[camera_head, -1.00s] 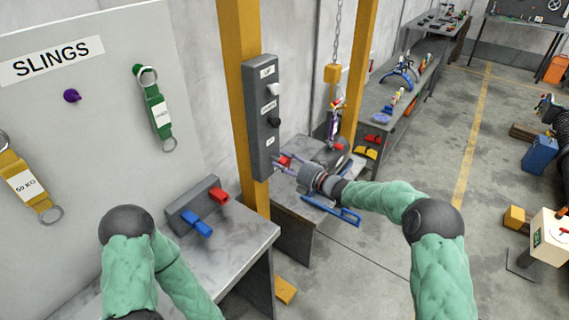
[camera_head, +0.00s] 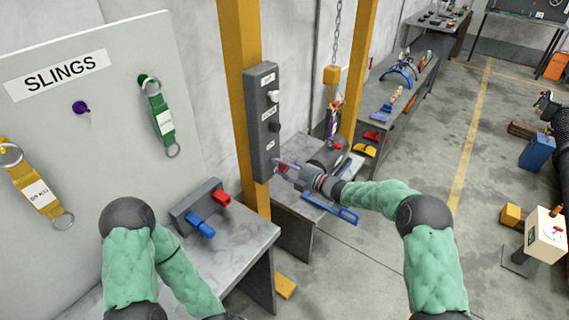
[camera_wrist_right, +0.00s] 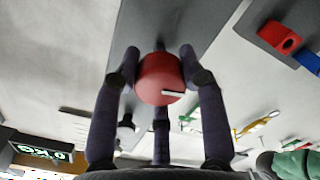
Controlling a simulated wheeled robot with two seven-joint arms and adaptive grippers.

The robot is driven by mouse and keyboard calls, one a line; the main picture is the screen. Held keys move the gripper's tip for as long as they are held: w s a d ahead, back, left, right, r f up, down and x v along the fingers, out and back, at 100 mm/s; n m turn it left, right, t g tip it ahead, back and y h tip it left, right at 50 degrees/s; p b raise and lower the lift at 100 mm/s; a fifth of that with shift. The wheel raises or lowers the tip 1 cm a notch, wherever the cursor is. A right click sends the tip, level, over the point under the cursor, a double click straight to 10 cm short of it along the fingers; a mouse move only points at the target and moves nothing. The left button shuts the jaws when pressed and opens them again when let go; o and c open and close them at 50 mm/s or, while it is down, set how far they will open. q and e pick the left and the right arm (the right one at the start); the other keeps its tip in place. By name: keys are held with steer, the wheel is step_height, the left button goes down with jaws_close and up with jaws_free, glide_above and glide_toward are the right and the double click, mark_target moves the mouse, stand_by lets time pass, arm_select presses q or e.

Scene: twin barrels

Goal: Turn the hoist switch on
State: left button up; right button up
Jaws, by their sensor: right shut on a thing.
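The grey control box (camera_head: 263,120) is fixed to a yellow post and carries a light knob (camera_head: 273,96), a dark knob (camera_head: 274,127) and a red knob low down. In the right wrist view the round red knob (camera_wrist_right: 158,75) has a white mark pointing right. My right gripper (camera_head: 282,165) is at the lower end of the box. Its dark fingers (camera_wrist_right: 160,85) close around the red knob, which they largely hide in the head view. My left arm is at the lower left, with its gripper outside the frame.
A grey workbench (camera_head: 240,240) with a block holding blue and red parts (camera_head: 203,208) stands below the box. The slings board (camera_head: 110,120) is on the left. A chain hoist (camera_head: 332,75) hangs behind my right gripper. Open floor (camera_head: 370,275) lies to the right.

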steer(key=shift+m+p, duration=0.45)
steer(key=shift+m, duration=0.65)
steer(key=shift+f, duration=0.1)
steer(key=o, duration=1.2)
steer(key=shift+c, duration=0.2)
steer(key=shift+d, duration=0.1)
steer(key=v, duration=1.2)
steer(key=shift+w, duration=0.1)
